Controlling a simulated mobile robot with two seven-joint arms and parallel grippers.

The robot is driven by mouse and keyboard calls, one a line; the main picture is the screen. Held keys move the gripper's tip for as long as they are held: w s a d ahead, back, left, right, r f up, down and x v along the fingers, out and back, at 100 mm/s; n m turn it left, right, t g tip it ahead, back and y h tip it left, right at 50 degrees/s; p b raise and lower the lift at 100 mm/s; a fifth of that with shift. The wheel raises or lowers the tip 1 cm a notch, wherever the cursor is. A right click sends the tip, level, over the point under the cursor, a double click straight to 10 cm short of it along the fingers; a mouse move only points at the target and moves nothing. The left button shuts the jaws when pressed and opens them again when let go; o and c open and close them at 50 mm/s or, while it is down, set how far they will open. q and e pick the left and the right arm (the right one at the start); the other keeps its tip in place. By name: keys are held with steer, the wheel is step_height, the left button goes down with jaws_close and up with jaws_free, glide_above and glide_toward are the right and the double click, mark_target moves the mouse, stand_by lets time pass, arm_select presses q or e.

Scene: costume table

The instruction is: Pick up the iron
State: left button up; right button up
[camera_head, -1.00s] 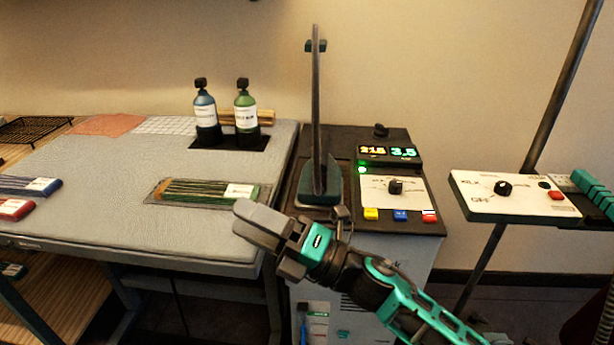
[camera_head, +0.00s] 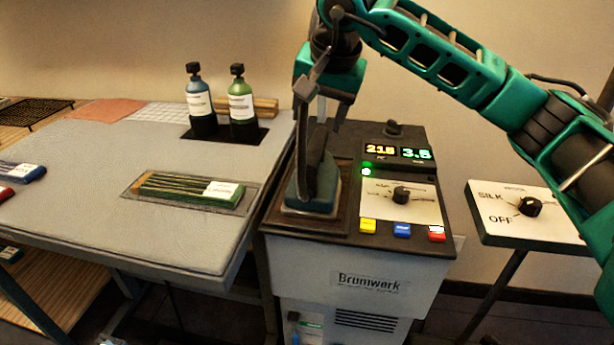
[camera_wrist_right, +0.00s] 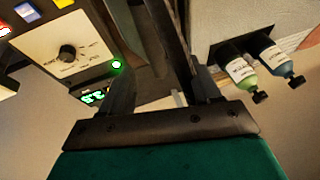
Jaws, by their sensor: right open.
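The iron (camera_head: 318,185) has a dark upper part and a teal-edged base. It stands on the dark rest at the left of the steam station (camera_head: 370,248). My right gripper (camera_head: 325,105) is above it, pointing down, its open fingers around or just beside the tall dark upright part over the iron; I cannot tell which. In the right wrist view, dark bars show between and beyond the open fingers (camera_wrist_right: 165,95), and the iron's body cannot be made out. My left gripper is in neither view.
The padded table (camera_head: 150,240) is left of the station, with a bundle of green sticks (camera_head: 175,187) and two bottles, one blue (camera_head: 198,103) and one green (camera_head: 241,105). A SILK/OFF control panel (camera_head: 510,215) stands to the right. My right arm crosses the upper right.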

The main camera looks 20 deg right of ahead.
mark_target(317, 142)
steer(key=shift+h, duration=0.3)
steer(key=x, duration=0.2)
steer(key=d+x, duration=0.1)
steer(key=x, duration=0.2)
steer(key=w+x, duration=0.1)
steer(key=x, duration=0.1)
steer(key=shift+d+r+b, duration=0.15)
steer(key=shift+b, duration=0.2)
steer(key=x, duration=0.5)
steer(key=shift+s+f, duration=0.3)
steer(key=shift+f, duration=0.05)
jaws_close()
stand_by(0.3)
steer(key=shift+r, duration=0.2)
